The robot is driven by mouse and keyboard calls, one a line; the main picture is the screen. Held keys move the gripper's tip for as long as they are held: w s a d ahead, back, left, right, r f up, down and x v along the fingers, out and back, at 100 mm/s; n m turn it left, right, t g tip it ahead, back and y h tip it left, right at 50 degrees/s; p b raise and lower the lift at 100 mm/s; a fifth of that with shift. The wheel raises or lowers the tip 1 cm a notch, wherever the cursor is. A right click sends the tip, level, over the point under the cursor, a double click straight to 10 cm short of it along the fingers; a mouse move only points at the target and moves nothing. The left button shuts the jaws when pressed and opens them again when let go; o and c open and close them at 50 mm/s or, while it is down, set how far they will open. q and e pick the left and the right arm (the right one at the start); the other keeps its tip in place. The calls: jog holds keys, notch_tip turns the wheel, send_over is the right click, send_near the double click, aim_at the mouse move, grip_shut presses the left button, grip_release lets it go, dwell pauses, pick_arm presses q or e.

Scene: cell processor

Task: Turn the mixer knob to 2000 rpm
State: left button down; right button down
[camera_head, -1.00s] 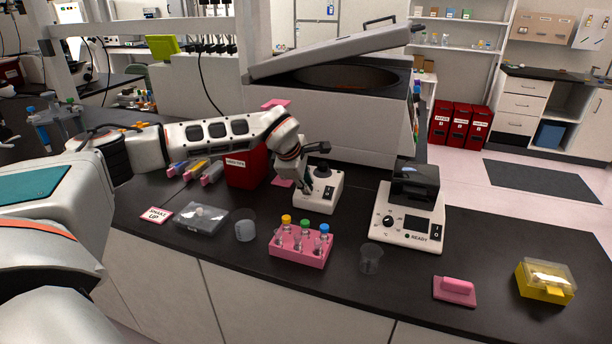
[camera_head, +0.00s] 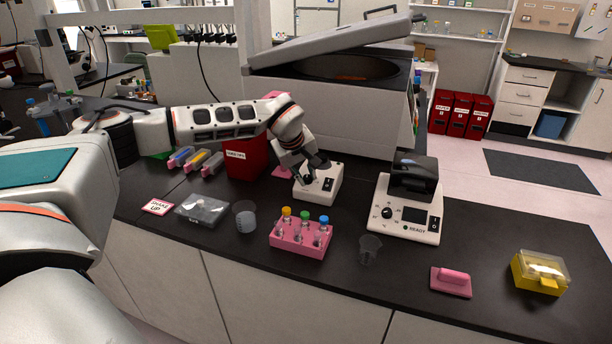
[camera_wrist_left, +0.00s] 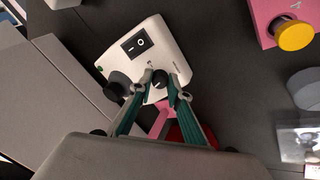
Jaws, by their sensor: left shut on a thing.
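The mixer (camera_head: 332,183) is a small white box with a black rocker switch, standing on the dark bench. In the left wrist view the fingertips of my left gripper (camera_wrist_left: 161,82) are closed in around the knob from both sides. The speed markings are too small to read. My right gripper is not in view.
A pink rack (camera_head: 301,240) with capped tubes, a beaker (camera_head: 245,218) and a clear-lidded box (camera_head: 202,210) stand in front. A red bin (camera_head: 245,160) is left of the mixer. A white device (camera_head: 405,222) stands to the right. A large open-lidded machine (camera_head: 340,115) is behind.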

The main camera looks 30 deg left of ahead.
pick_arm(q)
jog(key=shift+m, duration=1)
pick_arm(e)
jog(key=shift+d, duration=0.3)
pick_arm(q)
jog(key=c, duration=1.9)
grip_release()
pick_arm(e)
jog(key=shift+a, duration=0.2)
pick_arm(q)
jog(key=shift+r, duration=0.15)
jog(key=v, duration=1.1)
jog(key=shift+s+r, duration=0.15)
jog(key=shift+r, duration=0.2)
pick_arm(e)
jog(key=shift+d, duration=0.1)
